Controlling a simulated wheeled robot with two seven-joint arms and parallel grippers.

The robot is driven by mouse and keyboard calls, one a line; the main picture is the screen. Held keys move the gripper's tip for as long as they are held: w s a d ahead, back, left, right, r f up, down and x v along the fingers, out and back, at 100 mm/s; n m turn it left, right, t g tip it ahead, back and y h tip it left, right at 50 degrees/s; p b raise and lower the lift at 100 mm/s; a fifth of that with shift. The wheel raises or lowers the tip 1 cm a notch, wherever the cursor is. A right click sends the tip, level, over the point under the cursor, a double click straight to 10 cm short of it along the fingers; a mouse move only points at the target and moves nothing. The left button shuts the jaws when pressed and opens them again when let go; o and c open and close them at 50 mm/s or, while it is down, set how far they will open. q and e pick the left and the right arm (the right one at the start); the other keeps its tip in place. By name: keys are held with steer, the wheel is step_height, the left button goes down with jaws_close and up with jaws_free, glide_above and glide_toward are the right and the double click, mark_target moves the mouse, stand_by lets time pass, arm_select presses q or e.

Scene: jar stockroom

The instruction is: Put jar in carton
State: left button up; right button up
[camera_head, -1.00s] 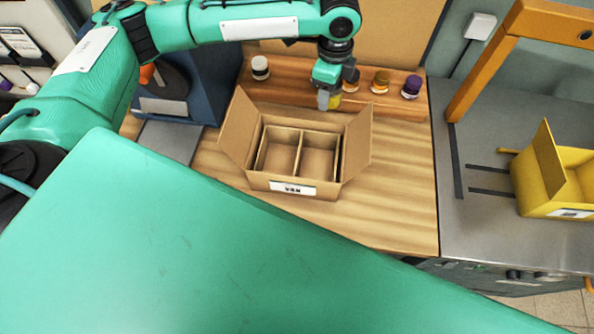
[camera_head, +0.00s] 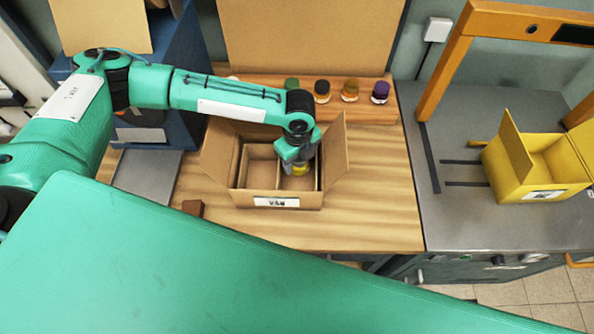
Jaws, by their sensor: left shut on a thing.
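The open cardboard carton (camera_head: 258,201) stands on the wooden bench with its side flaps spread. A divider splits it into a left and a right compartment. My left gripper (camera_head: 299,166) points down into the right compartment, shut on a jar (camera_head: 302,170) that shows a yellowish part. The gripper hides much of this jar, and I cannot tell whether it touches the carton floor. The left compartment looks empty. My right gripper is not in view.
Several jars stand in a row at the back, among them a green-lidded (camera_head: 291,84), a brown-lidded (camera_head: 350,89) and a purple-lidded one (camera_head: 380,91). A yellow box (camera_head: 510,175) stands on the grey counter at right. A small brown block (camera_head: 192,207) lies left of the carton.

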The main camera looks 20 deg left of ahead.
mark_target(298, 181)
arm_select(q)
step_height(298, 181, down, 7)
steer(key=shift+f+p, duration=0.15)
steer(key=shift+p, duration=0.5)
steer(key=shift+f, duration=0.25)
steer(key=o, duration=0.8)
steer(key=shift+f, duration=0.15)
steer(key=shift+o, duration=0.2)
steer(key=shift+r, duration=0.25)
steer(key=shift+w+r, duration=0.1)
steer(key=shift+r, duration=0.3)
step_height(298, 181, up, 10)
steer(key=b, duration=0.3)
steer(key=shift+f, duration=0.2)
steer(key=shift+r, duration=0.75)
